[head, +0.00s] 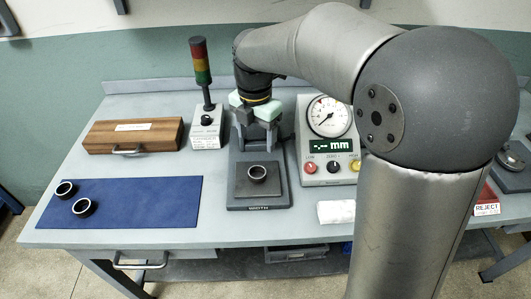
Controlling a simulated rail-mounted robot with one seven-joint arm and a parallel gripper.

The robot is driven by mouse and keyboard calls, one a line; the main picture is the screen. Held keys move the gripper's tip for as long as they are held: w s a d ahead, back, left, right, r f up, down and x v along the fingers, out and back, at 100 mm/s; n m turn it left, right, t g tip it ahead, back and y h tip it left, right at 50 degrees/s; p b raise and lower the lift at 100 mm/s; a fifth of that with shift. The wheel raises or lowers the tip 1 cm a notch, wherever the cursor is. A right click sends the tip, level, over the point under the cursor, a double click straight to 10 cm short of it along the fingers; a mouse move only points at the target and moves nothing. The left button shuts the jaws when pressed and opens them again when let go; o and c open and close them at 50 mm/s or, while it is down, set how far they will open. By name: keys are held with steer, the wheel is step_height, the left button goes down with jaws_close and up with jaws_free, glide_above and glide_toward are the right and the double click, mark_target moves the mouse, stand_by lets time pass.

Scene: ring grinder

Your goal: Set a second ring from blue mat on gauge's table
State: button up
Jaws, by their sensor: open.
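The blue mat (140,205) lies at the front left of the bench. Two dark rings with bright rims rest on it, one farther left (66,189) and one nearer the front (83,207). They look close together but apart. The gauge's upper part is partly hidden behind my gripper.
A wooden case (133,136) and a light tower (201,62) stand behind the mat. The dial readout box (325,139), showing dashes, stands right of the gauge. A white cloth or roll (336,212) lies in front. A reject sign (486,207) shows at right.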

steer(key=s+d+f+m, duration=0.3)
steer(key=s+d+m, duration=0.3)
steer(key=s+m, duration=0.4)
steer(key=s+d+f+m, duration=0.3)
steer(key=s+d+m, duration=0.4)
steer(key=s+m, duration=0.4)
steer(key=m, duration=0.6)
steer(key=shift+s+f+m, duration=0.2)
steer(key=shift+s+m, duration=0.1)
steer(key=shift+m, duration=0.1)
